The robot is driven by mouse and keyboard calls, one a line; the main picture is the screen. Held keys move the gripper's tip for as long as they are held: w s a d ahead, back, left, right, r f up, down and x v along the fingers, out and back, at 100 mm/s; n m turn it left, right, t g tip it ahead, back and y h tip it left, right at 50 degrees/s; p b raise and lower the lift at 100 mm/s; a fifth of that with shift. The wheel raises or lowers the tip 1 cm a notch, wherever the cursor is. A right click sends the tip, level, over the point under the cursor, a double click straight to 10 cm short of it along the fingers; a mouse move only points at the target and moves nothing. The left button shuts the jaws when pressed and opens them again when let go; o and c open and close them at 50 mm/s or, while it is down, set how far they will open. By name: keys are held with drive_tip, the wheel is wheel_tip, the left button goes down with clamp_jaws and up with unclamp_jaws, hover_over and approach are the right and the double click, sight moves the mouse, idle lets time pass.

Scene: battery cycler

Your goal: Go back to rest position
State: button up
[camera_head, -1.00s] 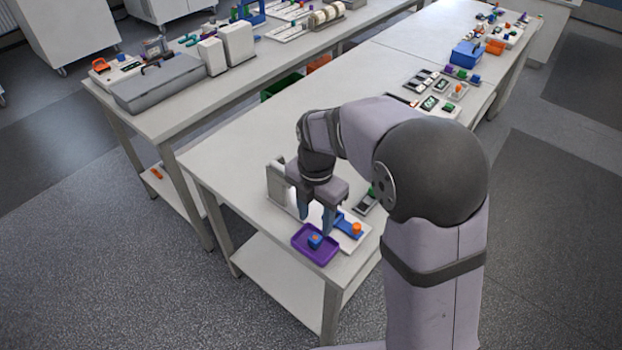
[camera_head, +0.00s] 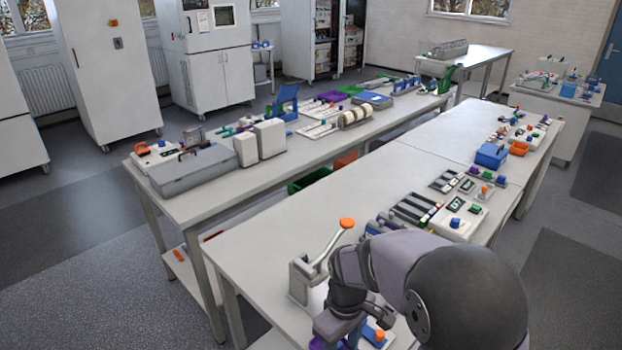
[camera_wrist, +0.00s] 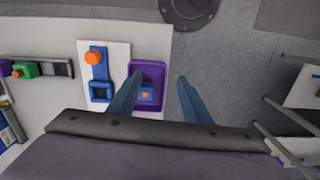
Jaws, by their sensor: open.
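My gripper (camera_wrist: 160,95) is open in the wrist view, with its two blue-grey fingers spread apart and nothing between them. It hangs above the front end of the near bench. Below and beside the left finger lies a purple tray (camera_wrist: 160,70) holding a small blue block with an orange top (camera_wrist: 146,96). In the head view my gripper (camera_head: 338,338) is at the bottom edge, its fingertips largely cut off. A blue fixture with an orange knob (camera_wrist: 97,75) sits on a white plate left of the tray.
A grey lever press with an orange knob (camera_head: 318,255) stands close beside my arm on the near bench (camera_head: 262,232). Slotted holders (camera_head: 412,208) and a blue box (camera_head: 491,155) lie farther back. A second bench with a grey case (camera_head: 195,170) runs at left.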

drive_tip(key=s+m, duration=0.1)
drive_tip(key=s+d+m, duration=0.1)
drive_tip(key=s, duration=0.1)
drive_tip(key=s+f+m, duration=0.1)
drive_tip(key=m, duration=0.1)
drive_tip(key=shift+s+d, duration=0.25)
drive_tip(key=shift+d, duration=0.05)
drive_tip(key=s+d+r+m, duration=0.3)
drive_tip(key=s+d+m, duration=0.1)
drive_tip(key=s+d, duration=0.2)
drive_tip(key=shift+s+d+t, duration=0.3)
drive_tip(key=shift+s+d, duration=0.05)
drive_tip(key=shift+s, duration=0.2)
